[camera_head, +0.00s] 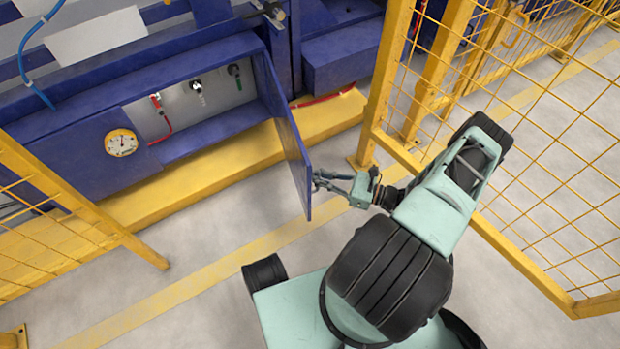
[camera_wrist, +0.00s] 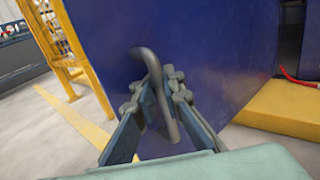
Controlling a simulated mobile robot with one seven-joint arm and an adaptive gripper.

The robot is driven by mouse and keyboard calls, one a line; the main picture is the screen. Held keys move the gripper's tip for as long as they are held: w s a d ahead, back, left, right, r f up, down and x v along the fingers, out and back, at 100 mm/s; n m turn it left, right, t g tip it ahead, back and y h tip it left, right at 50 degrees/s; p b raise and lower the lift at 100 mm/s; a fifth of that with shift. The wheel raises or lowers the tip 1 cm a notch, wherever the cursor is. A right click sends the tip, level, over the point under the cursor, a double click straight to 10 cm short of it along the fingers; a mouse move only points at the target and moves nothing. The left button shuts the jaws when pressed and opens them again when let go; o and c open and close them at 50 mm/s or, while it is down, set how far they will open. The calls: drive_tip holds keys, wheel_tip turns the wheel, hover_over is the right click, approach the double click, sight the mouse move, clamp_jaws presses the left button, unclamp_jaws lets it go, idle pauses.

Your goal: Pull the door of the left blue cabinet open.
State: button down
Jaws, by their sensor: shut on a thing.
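The left blue cabinet (camera_head: 196,82) stands at the upper left in the head view. Its blue door (camera_head: 283,128) is swung wide open on its right side and sticks out toward me, showing the inside with valves and a red hose. In the wrist view the door's blue face (camera_wrist: 200,60) fills the middle. A grey bar handle (camera_wrist: 158,85) stands out from it. My gripper (camera_head: 318,181) is at the door's outer edge, shut on the handle. In the wrist view the fingers (camera_wrist: 160,100) sit on both sides of the handle.
A yellow mesh fence (camera_head: 545,135) stands close to my arm on the right, and another fence section (camera_head: 85,213) is at the left. A round gauge (camera_head: 121,143) sits on the blue front. A yellow ledge (camera_head: 190,172) runs below the cabinet. Grey floor (camera_head: 215,229) lies clear left of the door.

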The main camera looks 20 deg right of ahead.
drive_tip(key=shift+s+d+f+g+y, duration=0.15)
drive_tip(key=shift+s+d+g+y, duration=0.2)
drive_tip(key=shift+d, duration=0.4)
drive_tip(key=c, duration=2.3)
unclamp_jaws()
drive_tip(key=shift+d, duration=0.1)
drive_tip(key=v, duration=0.7)
drive_tip(key=shift+s+d, duration=0.15)
drive_tip(key=shift+d, duration=0.1)
